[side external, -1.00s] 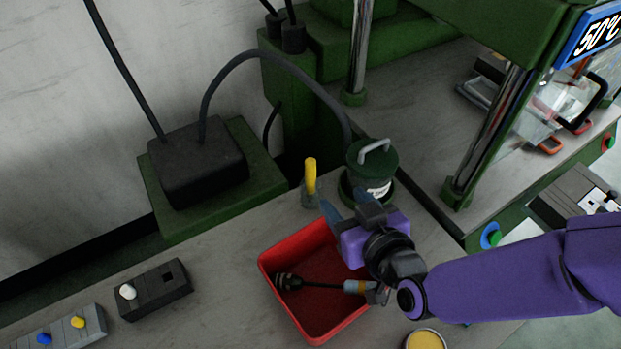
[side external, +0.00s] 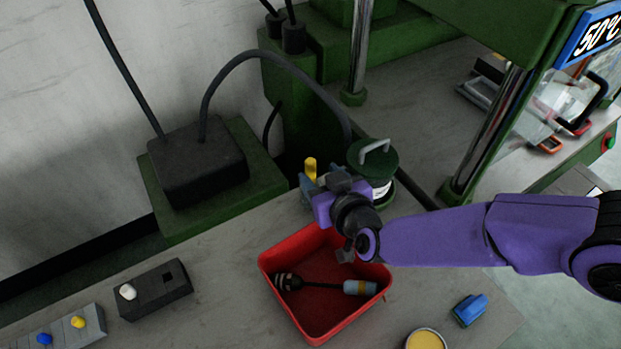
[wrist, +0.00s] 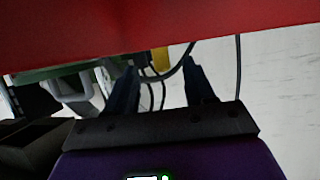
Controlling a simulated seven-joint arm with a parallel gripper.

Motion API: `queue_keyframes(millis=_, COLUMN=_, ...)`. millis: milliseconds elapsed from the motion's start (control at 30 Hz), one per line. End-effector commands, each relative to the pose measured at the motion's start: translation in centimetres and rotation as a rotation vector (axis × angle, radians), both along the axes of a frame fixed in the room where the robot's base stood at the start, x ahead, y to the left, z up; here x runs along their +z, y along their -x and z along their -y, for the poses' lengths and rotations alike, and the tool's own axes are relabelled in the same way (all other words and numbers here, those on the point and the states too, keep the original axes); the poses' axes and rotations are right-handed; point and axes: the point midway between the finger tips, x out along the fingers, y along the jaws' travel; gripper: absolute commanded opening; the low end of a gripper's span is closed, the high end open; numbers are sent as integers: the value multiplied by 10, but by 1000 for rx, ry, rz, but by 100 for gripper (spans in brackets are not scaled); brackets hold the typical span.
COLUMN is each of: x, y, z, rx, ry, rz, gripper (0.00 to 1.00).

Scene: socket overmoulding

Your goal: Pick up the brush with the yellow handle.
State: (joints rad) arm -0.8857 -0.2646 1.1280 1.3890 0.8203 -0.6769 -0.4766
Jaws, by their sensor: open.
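The brush with the yellow handle (side external: 311,165) stands upright on the grey bench, left of the dark green canister. Its lower part is hidden behind my gripper. My gripper (side external: 315,177) is open, with its blue fingers at the handle in the side view. In the wrist view, the yellow handle (wrist: 161,59) shows between the two spread dark fingers of my gripper (wrist: 160,66), near their tips. I cannot tell whether the handle is fully between the fingers or just beyond them, and no grasp shows.
The green canister (side external: 381,160) with a grey handle stands close on the right. A red tray (side external: 270,265) holding a dark-handled tool (side external: 320,285) lies below my gripper. A black box (side external: 197,165) on a green base is at left. A blue object (side external: 469,309) and yellow-filled tin (side external: 426,340) are lower right.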

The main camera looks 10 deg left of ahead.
Motion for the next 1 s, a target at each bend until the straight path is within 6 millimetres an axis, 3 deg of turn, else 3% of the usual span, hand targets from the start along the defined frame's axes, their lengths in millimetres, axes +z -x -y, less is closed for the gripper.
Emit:
queue_keyframes(millis=300, x=-11, y=-21, z=-17, rx=-2, ry=0, rz=0, gripper=54)
queue_keyframes(millis=667, x=-12, y=-24, z=-19, rx=-1, ry=0, rz=0, gripper=54)
queue_keyframes(millis=733, x=-12, y=-24, z=-19, rx=-1, ry=0, rz=0, gripper=37)
queue_keyframes(millis=833, x=-12, y=-24, z=-19, rx=-1, ry=0, rz=0, gripper=5)
queue_keyframes(millis=867, x=-12, y=-24, z=-19, rx=-1, ry=0, rz=0, gripper=0)
queue_keyframes(millis=1000, x=-12, y=-24, z=-19, rx=-1, ry=0, rz=0, gripper=0)
